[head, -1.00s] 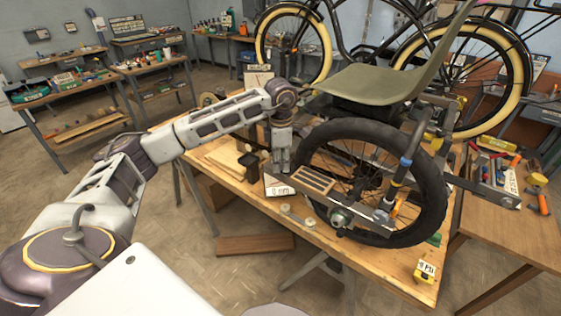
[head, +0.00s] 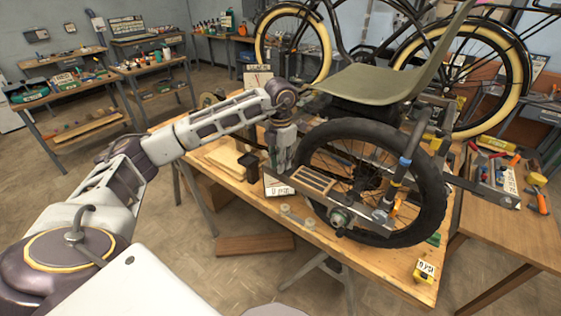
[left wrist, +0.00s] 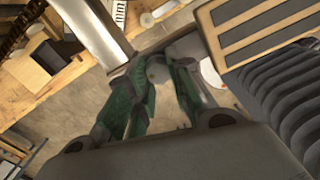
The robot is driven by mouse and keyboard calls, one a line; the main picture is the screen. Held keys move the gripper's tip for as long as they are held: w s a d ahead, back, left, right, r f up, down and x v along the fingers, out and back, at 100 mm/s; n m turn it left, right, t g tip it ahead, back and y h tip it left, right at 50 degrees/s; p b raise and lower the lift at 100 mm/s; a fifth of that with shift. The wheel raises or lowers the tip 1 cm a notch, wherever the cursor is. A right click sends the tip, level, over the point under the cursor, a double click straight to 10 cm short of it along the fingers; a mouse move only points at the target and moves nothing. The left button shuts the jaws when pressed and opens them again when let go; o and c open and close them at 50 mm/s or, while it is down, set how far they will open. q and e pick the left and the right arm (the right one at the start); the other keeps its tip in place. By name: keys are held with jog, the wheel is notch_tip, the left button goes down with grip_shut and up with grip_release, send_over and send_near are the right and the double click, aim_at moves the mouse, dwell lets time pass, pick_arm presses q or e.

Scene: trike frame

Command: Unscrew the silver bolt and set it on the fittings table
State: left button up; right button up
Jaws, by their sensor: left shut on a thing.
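My left gripper (head: 280,168) points down at the left end of the trike's grey metal frame rail (head: 345,203), beside the black wheel (head: 310,150). Its fingers also show in the left wrist view (left wrist: 152,90), dark green and close together. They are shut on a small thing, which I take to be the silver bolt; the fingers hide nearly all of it. I cannot tell how far it is out of its hole. My right gripper is not in view. Which table is the fittings table is not clear; a wooden side table (head: 500,240) stands at the right.
The wooden bench (head: 370,262) carries the trike and its olive seat (head: 385,85). A white card (head: 279,190) is close below my left gripper. Tools lie on the right side table. More tables (head: 60,92) stand far left, with open floor before them.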

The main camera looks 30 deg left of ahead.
pick_arm(q)
jog(key=shift+s+d+f+n, duration=0.1)
jog(key=shift+f+n, duration=0.05)
jog(key=shift+n, duration=0.85)
jog(key=shift+s+d+f+n, duration=0.1)
jog(key=shift+f+n, duration=0.05)
jog(key=shift+n, duration=0.85)
jog(key=o, duration=0.7)
jog(key=shift+w+a+r, duration=0.1)
jog(key=shift+w+r, duration=0.05)
jog(key=shift+r, duration=0.05)
